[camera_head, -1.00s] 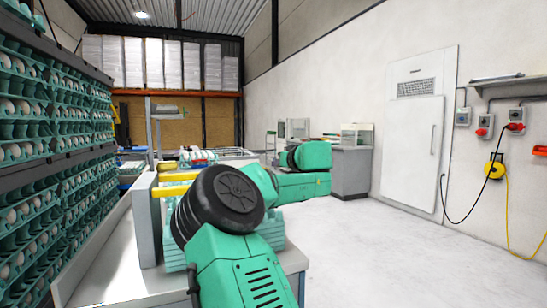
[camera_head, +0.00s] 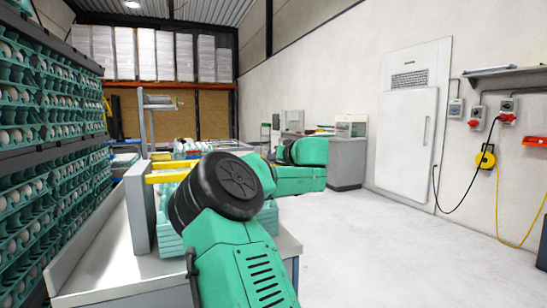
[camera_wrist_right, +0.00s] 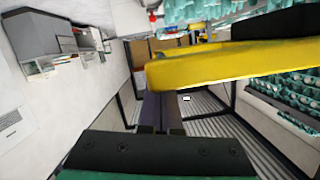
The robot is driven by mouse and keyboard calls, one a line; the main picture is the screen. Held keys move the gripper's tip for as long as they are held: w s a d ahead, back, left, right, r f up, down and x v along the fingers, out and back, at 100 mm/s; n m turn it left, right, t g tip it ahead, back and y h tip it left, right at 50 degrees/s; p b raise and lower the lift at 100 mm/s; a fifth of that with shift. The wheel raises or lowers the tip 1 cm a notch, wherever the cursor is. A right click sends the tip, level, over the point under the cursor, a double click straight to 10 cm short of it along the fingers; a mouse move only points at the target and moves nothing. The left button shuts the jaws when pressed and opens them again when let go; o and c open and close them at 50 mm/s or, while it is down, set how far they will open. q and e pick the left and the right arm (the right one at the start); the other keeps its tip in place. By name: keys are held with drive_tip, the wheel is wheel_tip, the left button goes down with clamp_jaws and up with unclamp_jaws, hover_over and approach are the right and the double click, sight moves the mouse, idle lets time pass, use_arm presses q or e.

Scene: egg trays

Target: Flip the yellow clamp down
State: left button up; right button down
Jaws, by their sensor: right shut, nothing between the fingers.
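The yellow clamp (camera_head: 170,177) shows in the head view as a yellow bar beside a grey upright plate, above a stack of teal egg trays (camera_head: 170,238). In the right wrist view the yellow clamp (camera_wrist_right: 235,65) is a thick bar crossing the upper right, close to the fingers. My right gripper (camera_wrist_right: 162,100) is shut and empty, its dark fingertips at the bar's lower left end. I cannot tell whether they touch it. In the head view my right wrist and forearm hide the fingers and part of the clamp. My left gripper is not in view.
A grey table (camera_head: 115,265) bears the stack and the grey upright plate (camera_head: 138,205). A tall rack of egg trays (camera_head: 50,150) stands close on the left. A white wall with a door (camera_head: 408,140) is on the right. The floor (camera_head: 370,240) between is clear.

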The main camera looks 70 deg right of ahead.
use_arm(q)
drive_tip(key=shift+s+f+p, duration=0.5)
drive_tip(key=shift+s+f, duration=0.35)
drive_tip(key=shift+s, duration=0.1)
use_arm(e)
drive_tip(key=s+a+r, duration=0.6)
drive_tip(key=s+a, duration=0.1)
drive_tip(key=shift+r, duration=0.1)
